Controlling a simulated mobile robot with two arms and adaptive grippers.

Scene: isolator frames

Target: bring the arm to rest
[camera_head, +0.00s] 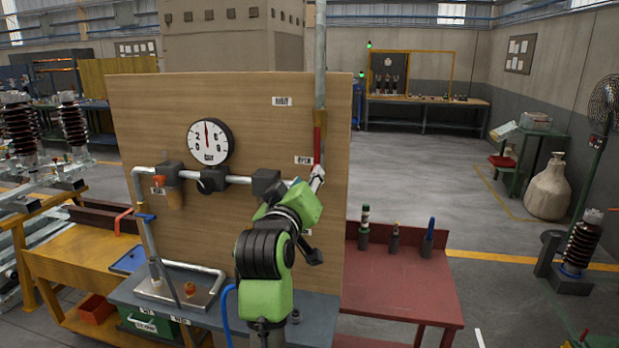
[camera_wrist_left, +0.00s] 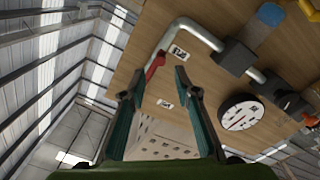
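My left arm with green and black links reaches up in front of a wooden panel (camera_head: 265,110) in the head view. Its gripper is mostly hidden behind the wrist there. In the left wrist view my left gripper (camera_wrist_left: 158,84) has its two dark teal fingers apart with nothing clamped between them. A red lever handle (camera_wrist_left: 155,66) shows near the fingertips, apparently a little beyond them; I cannot tell whether they touch. In the head view the red handle (camera_head: 317,145) stands upright along the pipe, just above my wrist. My right gripper is not in view.
A round gauge (camera_head: 210,142) and a horizontal pipe (camera_head: 232,180) sit on the panel left of my arm. A grey bench top (camera_head: 315,318) lies below. A red table (camera_head: 400,285) with several small bottles stands at the right. Open floor lies beyond it.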

